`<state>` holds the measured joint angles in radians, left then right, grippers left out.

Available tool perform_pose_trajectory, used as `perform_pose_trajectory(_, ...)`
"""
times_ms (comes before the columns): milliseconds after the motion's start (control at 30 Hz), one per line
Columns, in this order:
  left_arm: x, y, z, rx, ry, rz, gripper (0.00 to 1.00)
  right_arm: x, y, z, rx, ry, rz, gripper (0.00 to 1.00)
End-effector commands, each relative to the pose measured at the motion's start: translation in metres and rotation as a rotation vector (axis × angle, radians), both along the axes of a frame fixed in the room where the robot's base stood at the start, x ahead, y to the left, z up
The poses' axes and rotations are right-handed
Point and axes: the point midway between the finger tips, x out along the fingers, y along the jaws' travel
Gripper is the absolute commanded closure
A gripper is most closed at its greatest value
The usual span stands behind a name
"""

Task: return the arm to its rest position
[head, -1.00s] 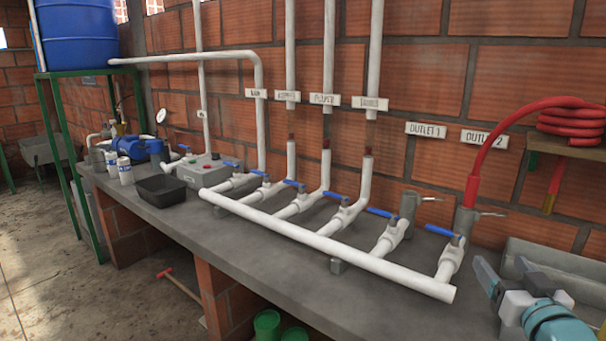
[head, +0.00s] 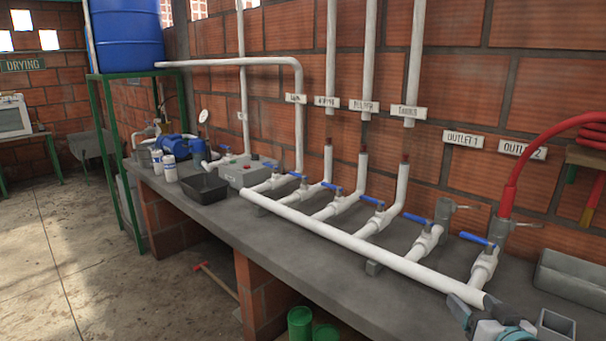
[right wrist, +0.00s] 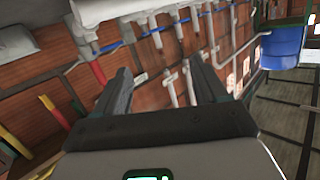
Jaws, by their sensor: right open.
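My right gripper (head: 476,304) shows at the lower right of the head view, near the right end of the white manifold pipe (head: 355,243). Only its front part is in the picture; the rest of the arm is cut off by the bottom edge. In the right wrist view its two dark fingers (right wrist: 162,82) stand apart with nothing between them. Pipes and the brick wall show beyond them, tilted in the picture. My left gripper is in neither view.
A grey trough (head: 572,283) is right of my gripper. A red hose (head: 530,160) rises behind. Open floor (head: 60,240) lies left.

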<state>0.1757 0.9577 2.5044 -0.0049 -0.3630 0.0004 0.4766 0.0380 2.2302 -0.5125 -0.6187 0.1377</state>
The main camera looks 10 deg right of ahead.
Motion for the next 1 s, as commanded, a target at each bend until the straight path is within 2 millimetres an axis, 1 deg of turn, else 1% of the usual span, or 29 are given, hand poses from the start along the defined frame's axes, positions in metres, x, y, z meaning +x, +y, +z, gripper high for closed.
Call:
perform_pose_trajectory(33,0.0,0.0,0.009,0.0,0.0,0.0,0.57,0.007,0.014,-0.012,0.028,0.038,0.028,0.28)
perform_pose_trajectory(67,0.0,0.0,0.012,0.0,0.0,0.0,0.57,0.009,0.022,-0.022,0.045,0.06,0.043,0.28)
perform_pose_trajectory(167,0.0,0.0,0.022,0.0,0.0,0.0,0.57,0.016,0.053,-0.058,0.107,0.153,0.093,0.28)
perform_pose_trajectory(200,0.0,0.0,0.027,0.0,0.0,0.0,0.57,0.017,0.068,-0.075,0.134,0.199,0.117,0.28)
perform_pose_trajectory(267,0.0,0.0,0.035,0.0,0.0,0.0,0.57,0.014,0.095,-0.105,0.181,0.285,0.153,0.28)
perform_pose_trajectory(300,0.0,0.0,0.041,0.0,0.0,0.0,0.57,0.009,0.116,-0.127,0.213,0.353,0.18,0.28)
perform_pose_trajectory(333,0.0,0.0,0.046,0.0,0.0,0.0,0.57,0.003,0.133,-0.145,0.237,0.409,0.201,0.28)
perform_pose_trajectory(367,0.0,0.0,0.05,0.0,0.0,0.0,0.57,-0.005,0.15,-0.162,0.26,0.469,0.219,0.28)
perform_pose_trajectory(400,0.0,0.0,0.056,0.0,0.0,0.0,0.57,-0.019,0.172,-0.185,0.289,0.55,0.244,0.28)
perform_pose_trajectory(467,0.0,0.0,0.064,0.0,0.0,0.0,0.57,-0.045,0.203,-0.217,0.326,0.675,0.274,0.28)
perform_pose_trajectory(500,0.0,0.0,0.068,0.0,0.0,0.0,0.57,-0.065,0.221,-0.236,0.348,0.762,0.291,0.28)
perform_pose_trajectory(567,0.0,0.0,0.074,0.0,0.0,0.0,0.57,-0.098,0.245,-0.26,0.372,0.884,0.311,0.28)
perform_pose_trajectory(600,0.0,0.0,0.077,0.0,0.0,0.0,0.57,-0.121,0.258,-0.274,0.385,0.963,0.32,0.28)
perform_pose_trajectory(700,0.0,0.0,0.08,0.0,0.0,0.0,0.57,-0.17,0.277,-0.299,0.407,1.127,0.322,0.28)
perform_pose_trajectory(800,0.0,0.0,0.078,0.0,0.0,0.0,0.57,-0.205,0.283,-0.313,0.426,1.24,0.302,0.28)
perform_pose_trajectory(900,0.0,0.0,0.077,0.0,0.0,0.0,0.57,-0.222,0.28,-0.313,0.434,1.303,0.273,0.28)
perform_pose_trajectory(1000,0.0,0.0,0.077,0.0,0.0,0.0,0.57,-0.225,0.28,-0.314,0.429,1.32,0.279,0.28)
